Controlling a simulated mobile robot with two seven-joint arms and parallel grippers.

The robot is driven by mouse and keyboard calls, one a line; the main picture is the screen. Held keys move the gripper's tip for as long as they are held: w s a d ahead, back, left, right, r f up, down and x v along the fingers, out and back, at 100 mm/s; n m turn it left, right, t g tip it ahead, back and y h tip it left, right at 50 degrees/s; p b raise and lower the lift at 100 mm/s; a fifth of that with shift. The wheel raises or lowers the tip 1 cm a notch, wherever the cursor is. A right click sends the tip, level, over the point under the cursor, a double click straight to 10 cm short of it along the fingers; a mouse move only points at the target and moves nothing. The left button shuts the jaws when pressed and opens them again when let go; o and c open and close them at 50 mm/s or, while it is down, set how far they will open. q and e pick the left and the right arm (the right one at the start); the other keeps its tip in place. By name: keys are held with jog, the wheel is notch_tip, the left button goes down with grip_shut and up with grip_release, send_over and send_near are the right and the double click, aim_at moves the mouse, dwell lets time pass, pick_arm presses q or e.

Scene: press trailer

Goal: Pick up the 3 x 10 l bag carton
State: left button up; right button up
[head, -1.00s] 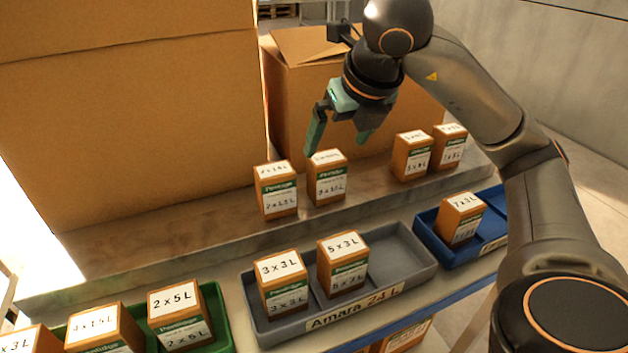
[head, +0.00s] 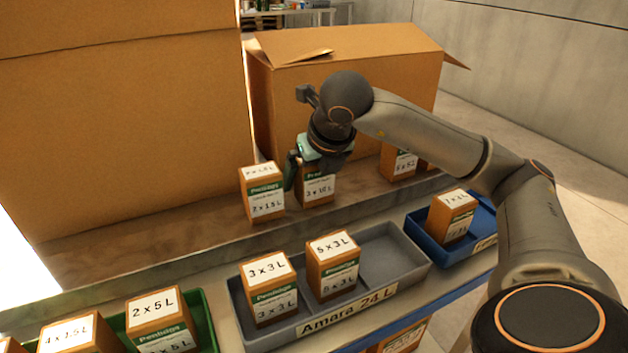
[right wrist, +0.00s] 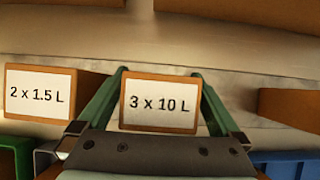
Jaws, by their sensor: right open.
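The 3 x 10 L carton (head: 316,192) is a small brown box with a white and green label, standing upright on the wooden shelf (head: 130,237). Its labelled top (right wrist: 158,104) shows in the right wrist view between the two green fingers. My right gripper (head: 312,173) is open over it, one finger to each side, and hides part of its top. I cannot tell whether the fingers touch it. The 2 x 1.5 L carton (head: 262,192) stands close to its left; it also shows in the wrist view (right wrist: 40,92). My left gripper is not in view.
A grey tray (head: 385,250) in front holds the 3 x 3 L (head: 268,288) and 5 x 3 L (head: 333,265) cartons. A blue tray (head: 481,220) is right, a green tray (head: 205,325) left. Big cardboard boxes (head: 120,120) stand behind.

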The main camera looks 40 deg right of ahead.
jog(key=shift+w+f, duration=0.1)
jog(key=c, duration=1.3)
jog(key=shift+c, duration=0.5)
